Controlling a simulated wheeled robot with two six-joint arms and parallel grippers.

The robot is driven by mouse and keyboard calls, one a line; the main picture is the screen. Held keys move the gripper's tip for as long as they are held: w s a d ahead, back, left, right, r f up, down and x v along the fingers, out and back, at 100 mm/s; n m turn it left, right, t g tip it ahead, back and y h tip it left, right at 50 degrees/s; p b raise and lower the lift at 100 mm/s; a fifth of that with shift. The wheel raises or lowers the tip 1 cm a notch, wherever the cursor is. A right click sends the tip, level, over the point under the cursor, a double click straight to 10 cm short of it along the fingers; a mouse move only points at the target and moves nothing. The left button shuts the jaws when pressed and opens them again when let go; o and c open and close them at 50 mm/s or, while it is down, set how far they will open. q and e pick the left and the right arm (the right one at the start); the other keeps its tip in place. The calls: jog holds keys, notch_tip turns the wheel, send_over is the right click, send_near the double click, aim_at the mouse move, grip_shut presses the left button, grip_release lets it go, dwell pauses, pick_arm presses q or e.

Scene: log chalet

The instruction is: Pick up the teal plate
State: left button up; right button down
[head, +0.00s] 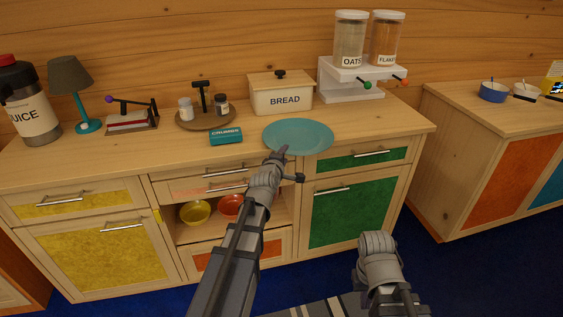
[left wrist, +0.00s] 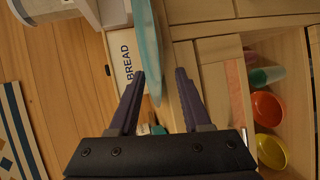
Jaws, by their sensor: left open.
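The teal plate (head: 298,135) lies flat on the wooden counter near its front edge, in front of the bread box. In the left wrist view the teal plate (left wrist: 149,35) shows almost edge-on, and its rim appears in the gap between the fingers. My left gripper (head: 290,165) is open at the plate's near side, its fingers spread. In the left wrist view my left gripper (left wrist: 160,73) holds nothing, and I cannot tell whether a finger touches the rim. My right arm shows at the lower right, but its fingers are not visible.
A cereal dispenser (head: 357,92) stands at the back right. An open shelf below holds a yellow bowl (head: 195,212) and a red bowl (head: 230,206). Counter right of the plate is clear.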

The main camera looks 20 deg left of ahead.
pick_arm(q)
jog(key=shift+b+x, duration=0.3)
jog(key=shift+x, duration=1.25)
grip_shut()
jog(key=shift+s, duration=0.1)
